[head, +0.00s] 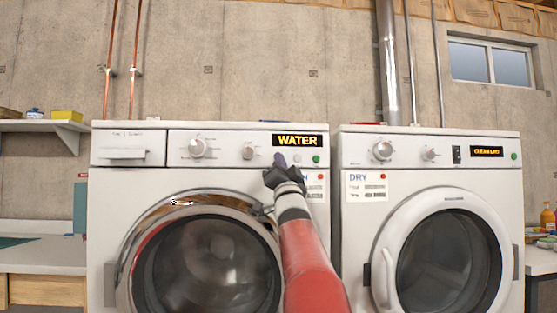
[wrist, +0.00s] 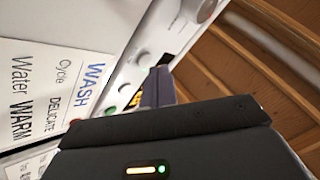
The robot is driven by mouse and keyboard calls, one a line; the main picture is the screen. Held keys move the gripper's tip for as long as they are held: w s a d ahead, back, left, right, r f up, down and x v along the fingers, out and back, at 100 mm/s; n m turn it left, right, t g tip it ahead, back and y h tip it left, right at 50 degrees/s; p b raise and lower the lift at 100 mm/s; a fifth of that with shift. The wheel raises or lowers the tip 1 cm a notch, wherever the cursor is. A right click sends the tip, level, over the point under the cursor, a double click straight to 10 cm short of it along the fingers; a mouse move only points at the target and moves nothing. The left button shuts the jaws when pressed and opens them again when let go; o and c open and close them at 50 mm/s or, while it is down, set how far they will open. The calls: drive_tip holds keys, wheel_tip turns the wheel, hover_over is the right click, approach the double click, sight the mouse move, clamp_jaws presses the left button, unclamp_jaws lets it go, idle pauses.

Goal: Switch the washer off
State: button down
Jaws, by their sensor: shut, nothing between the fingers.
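The white washer (head: 130,190) stands at the left in the head view, with a round chrome-rimmed door below its control panel. Its display (head: 297,140) is lit and reads WATER. The panel carries a large knob (head: 197,148), a smaller knob (head: 248,153), a pale round button (head: 297,159) and a green round light or button (head: 316,159). My gripper (head: 281,161) is shut and empty at the panel, below and left of the display. It hides part of the panel; I cannot tell whether it touches. The wrist view shows the shut fingers (wrist: 157,88) beside the panel.
A white dryer (head: 350,220) stands close at the right, with its own knobs, dark switch (head: 457,154) and lit display. A WASH label (wrist: 60,85) is on the washer's front below the panel. A shelf (head: 50,126) and counter (head: 40,258) are at the left.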

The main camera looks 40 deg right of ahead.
drive_tip(key=shift+w, duration=0.1)
idle(0.5)
drive_tip(key=shift+w+d+p, duration=0.2)
drive_tip(key=shift+w+p, duration=0.1)
drive_tip(key=shift+p, duration=0.05)
drive_tip(key=shift+w+d, duration=0.1)
idle(0.4)
drive_tip(key=shift+s+a+b, duration=0.35)
drive_tip(key=shift+s+b, duration=0.1)
drive_tip(key=shift+s, duration=0.1)
drive_tip(key=s+a+b, duration=0.2)
drive_tip(key=s+b, duration=0.1)
drive_tip(key=s+a+b, duration=0.1)
drive_tip(key=s, duration=0.1)
idle(0.5)
